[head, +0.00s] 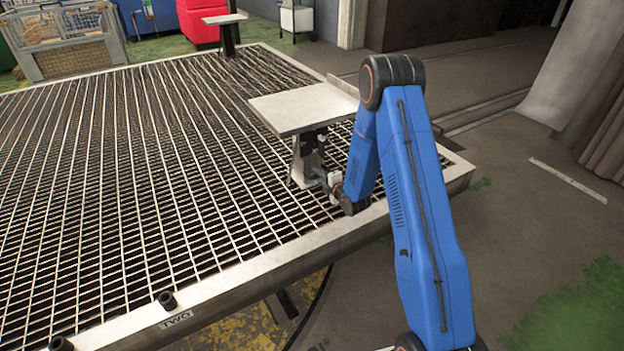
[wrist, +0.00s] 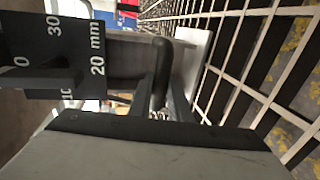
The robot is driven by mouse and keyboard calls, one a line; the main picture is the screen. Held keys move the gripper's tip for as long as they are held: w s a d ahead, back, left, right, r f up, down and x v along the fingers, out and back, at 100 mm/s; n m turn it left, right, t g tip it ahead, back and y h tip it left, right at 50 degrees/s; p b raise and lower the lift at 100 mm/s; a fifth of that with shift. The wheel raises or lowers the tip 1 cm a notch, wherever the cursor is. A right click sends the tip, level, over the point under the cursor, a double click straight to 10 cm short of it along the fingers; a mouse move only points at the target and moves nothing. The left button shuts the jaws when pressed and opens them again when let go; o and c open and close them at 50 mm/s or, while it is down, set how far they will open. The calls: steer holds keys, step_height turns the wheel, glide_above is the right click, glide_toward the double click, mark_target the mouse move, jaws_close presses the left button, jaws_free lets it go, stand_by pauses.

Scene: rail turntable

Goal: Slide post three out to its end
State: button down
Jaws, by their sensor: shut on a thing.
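A post with a pale flat top plate (head: 305,108) stands on the grating near the right edge of the turntable; I take it to be post three, but no label on it is readable. In the wrist view my gripper (wrist: 163,100) is shut on a dark rounded handle (wrist: 161,68), upright between the fingers. A black scale (wrist: 85,55) marked in mm lies left of it. The lower part of the handle is hidden by the fingers.
The turntable's grating (head: 130,190) is open to the left of the post. Its pale rim (head: 290,253) runs along the front, with a label TWO (head: 177,319) and dark pegs (head: 167,300). Another post plate (head: 225,18) stands at the far edge.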

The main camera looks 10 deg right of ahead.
steer(key=w+d, duration=0.2)
steer(key=d, duration=0.6)
steer(key=w+d, duration=0.3)
steer(key=d, duration=0.6)
steer(key=w+d, duration=0.3)
steer(key=d, duration=0.5)
steer(key=shift+d, duration=0.4)
steer(key=c, duration=1.6)
jaws_free()
steer(key=shift+d+f, duration=0.1)
steer(key=shift+c, duration=0.2)
steer(key=shift+s, duration=0.25)
steer(key=v, duration=1.6)
steer(key=shift+s, duration=0.35)
steer(key=shift+d, duration=0.15)
